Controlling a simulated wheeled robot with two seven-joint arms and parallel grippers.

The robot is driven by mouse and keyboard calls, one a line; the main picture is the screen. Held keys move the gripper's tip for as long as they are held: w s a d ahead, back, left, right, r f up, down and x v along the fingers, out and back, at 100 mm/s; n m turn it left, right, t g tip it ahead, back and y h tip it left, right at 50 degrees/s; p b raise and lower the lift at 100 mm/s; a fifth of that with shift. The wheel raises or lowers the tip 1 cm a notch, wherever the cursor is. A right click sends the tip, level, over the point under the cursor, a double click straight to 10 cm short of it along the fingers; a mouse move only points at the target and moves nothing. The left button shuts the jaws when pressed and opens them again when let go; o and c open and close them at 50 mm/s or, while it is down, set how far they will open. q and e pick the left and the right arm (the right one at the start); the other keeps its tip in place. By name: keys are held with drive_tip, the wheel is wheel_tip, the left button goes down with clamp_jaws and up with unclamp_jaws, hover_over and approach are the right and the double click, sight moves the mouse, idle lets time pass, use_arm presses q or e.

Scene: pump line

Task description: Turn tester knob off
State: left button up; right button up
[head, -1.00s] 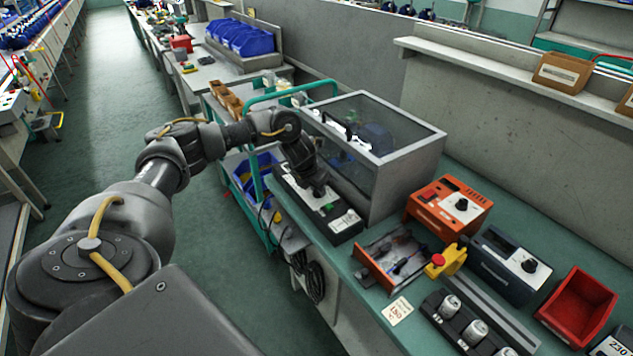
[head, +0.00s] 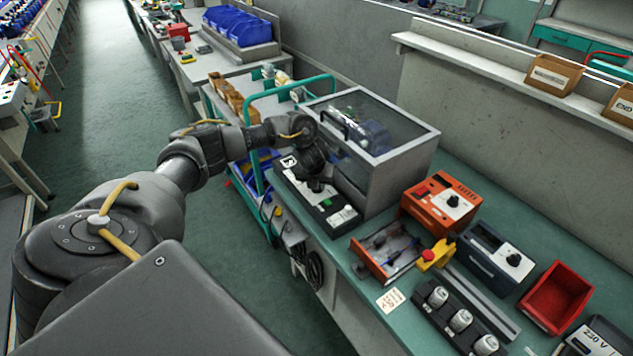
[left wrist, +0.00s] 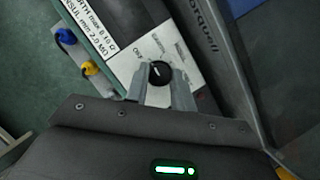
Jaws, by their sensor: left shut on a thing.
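The tester (head: 338,214) is a long black box with white label panels, lying on the green bench in front of a grey enclosure with clear panels. Its black round knob (left wrist: 159,74) sits on a white printed panel with several labels around it. A small pale mark shows on the knob's left part; I cannot tell exactly which label it points to. My left gripper (left wrist: 164,88) is shut on the knob, one finger on each side. In the head view my left gripper (head: 316,185) is over the tester and hides the knob. My right gripper is not in view.
The enclosure (head: 405,165) stands close behind my left gripper. An orange box (head: 425,212) and a blue-grey box (head: 480,262), each with a knob, stand to the right. A green-framed cart (head: 262,205) is at the bench's left end. Blue and yellow plugs (left wrist: 89,68) are beside the tester.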

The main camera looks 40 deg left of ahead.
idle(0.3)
use_arm(q)
drive_tip(key=o, duration=1)
drive_tip(key=v, duration=0.5)
drive_tip(key=shift+r, duration=0.15)
drive_tip(key=p+v, duration=0.2)
drive_tip(key=v, duration=0.3)
drive_tip(key=shift+s+r, duration=0.15)
drive_tip(key=shift+r, duration=0.05)
drive_tip(key=shift+d, duration=0.1)
